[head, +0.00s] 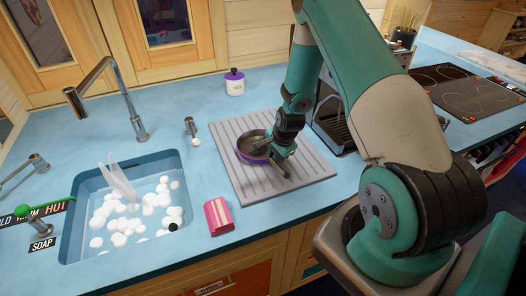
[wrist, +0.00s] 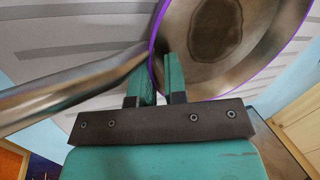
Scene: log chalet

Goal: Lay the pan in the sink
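The pan (head: 250,154), grey metal with a purple rim, is on the grey ribbed drainboard (head: 232,188) right of the sink. My gripper (head: 278,152) is at the pan's right side, beside its handle. In the wrist view, my gripper's (wrist: 160,78) two fingers stand close together at the rim of the pan (wrist: 265,62), near where the silver handle (wrist: 60,92) joins it. One finger overlaps the pan's inside; I cannot tell whether they are tight on the rim. The sink (head: 72,213) is at left, holding white foam balls and a clear object.
A tall faucet (head: 138,128) stands behind the sink. A pink sponge-like block (head: 218,216) lies between sink and drainboard. A purple-lidded jar (head: 234,83) stands behind. A soap dispenser (head: 40,222) is left of the sink. A coffee machine (head: 338,120) is right of the drainboard.

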